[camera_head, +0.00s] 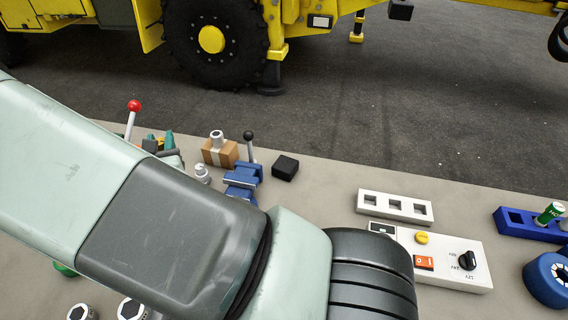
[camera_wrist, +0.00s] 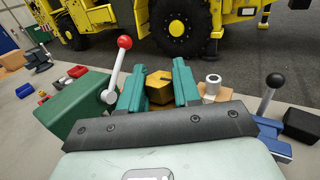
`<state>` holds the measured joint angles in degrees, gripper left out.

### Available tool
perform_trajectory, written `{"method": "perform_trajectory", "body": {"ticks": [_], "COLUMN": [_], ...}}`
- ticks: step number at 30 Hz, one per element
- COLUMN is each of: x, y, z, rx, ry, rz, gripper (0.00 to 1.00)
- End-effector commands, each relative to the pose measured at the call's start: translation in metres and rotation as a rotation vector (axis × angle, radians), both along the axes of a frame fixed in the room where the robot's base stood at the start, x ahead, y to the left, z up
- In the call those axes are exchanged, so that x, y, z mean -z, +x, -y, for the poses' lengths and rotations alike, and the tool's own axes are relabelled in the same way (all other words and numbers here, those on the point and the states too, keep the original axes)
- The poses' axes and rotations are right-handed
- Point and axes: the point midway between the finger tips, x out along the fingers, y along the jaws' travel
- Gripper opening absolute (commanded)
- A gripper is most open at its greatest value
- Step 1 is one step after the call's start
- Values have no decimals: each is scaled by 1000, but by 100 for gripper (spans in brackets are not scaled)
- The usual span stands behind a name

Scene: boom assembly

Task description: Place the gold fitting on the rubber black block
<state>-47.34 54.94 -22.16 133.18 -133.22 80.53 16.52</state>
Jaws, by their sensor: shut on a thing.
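The gold fitting (camera_wrist: 159,88) sits between the two teal fingers of my gripper (camera_wrist: 159,86) in the wrist view. My gripper is shut on it. In the head view my arm hides most of my gripper, and only a bit of teal finger shows beside the red-knobbed lever. The rubber black block (camera_head: 285,167) lies on the table right of the blue vise in the head view. It also shows at the right edge of the wrist view (camera_wrist: 301,125), to the right of my gripper and apart from it.
A lever with a red knob (camera_wrist: 124,42) rises from a green box (camera_wrist: 80,107) just left of my gripper. A cardboard box (camera_head: 220,153) bearing a grey fitting (camera_head: 217,138) and a blue vise (camera_head: 243,178) with a black-knobbed lever stand near the block. A white switch panel (camera_head: 450,262) lies farther right.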

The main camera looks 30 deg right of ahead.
Motion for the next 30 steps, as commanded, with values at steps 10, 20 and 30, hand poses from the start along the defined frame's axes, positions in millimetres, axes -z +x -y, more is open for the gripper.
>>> {"method": "perform_trajectory", "body": {"ticks": [10,20,30], "x": [-10,-10,-10], "y": [12,10,-15], "z": [63,202,298], "rx": [82,256,377], "ry": [-4,-7,-4], "rz": [10,13,5], "gripper": [0,0,0]}}
